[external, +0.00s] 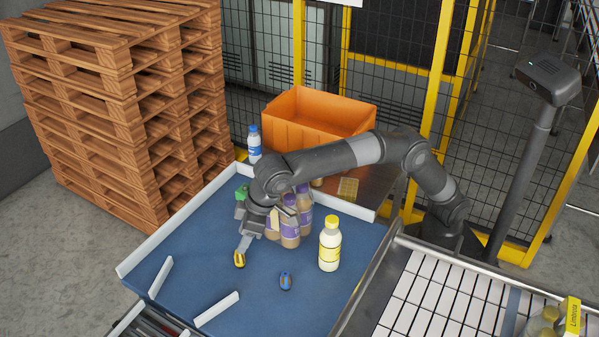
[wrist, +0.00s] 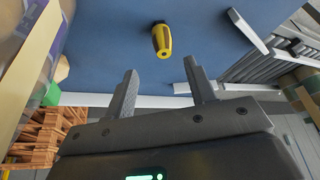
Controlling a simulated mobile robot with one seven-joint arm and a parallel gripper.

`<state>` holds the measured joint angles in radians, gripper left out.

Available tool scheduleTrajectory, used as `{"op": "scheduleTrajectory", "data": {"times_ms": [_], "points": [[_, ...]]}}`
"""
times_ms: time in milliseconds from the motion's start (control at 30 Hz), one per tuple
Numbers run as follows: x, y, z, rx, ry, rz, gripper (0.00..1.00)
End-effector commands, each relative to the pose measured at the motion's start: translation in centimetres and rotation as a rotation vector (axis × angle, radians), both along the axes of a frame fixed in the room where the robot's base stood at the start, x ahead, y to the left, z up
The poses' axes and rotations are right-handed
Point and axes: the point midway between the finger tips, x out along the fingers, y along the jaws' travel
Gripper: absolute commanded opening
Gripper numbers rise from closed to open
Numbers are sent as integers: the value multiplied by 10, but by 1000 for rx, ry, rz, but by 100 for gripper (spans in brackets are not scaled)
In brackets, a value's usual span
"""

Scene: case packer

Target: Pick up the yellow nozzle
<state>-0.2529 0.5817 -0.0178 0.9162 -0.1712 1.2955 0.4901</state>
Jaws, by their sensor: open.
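The yellow nozzle (external: 239,260) is small, with a dark end, and lies on the blue conveyor surface (external: 190,245). In the wrist view the yellow nozzle (wrist: 161,41) is ahead of the fingertips and between their lines, apart from both. My gripper (wrist: 163,78) is open, with nothing between its fingers. In the external view my gripper (external: 243,246) points down just above the yellow nozzle.
A blue nozzle (external: 286,281) lies to the right. A yellow-labelled bottle (external: 329,245) and several purple-labelled bottles (external: 290,228) stand close by. White guide rails (external: 217,309) edge the front.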

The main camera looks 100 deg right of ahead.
Motion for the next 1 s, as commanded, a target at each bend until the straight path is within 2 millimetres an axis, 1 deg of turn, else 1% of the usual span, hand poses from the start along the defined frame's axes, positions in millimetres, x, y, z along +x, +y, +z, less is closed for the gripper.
{"op": "scheduleTrajectory", "data": {"times_ms": [33,100,267,500,600,867,1000], "points": [[3,-1,-7,-1,1,0,51],[5,-1,-15,0,2,0,51],[8,-1,-25,0,0,1,51],[16,2,-59,-1,0,0,51],[20,2,-67,-1,-1,1,51],[21,2,-70,-1,-2,1,51],[21,2,-70,-1,-2,1,40]]}}
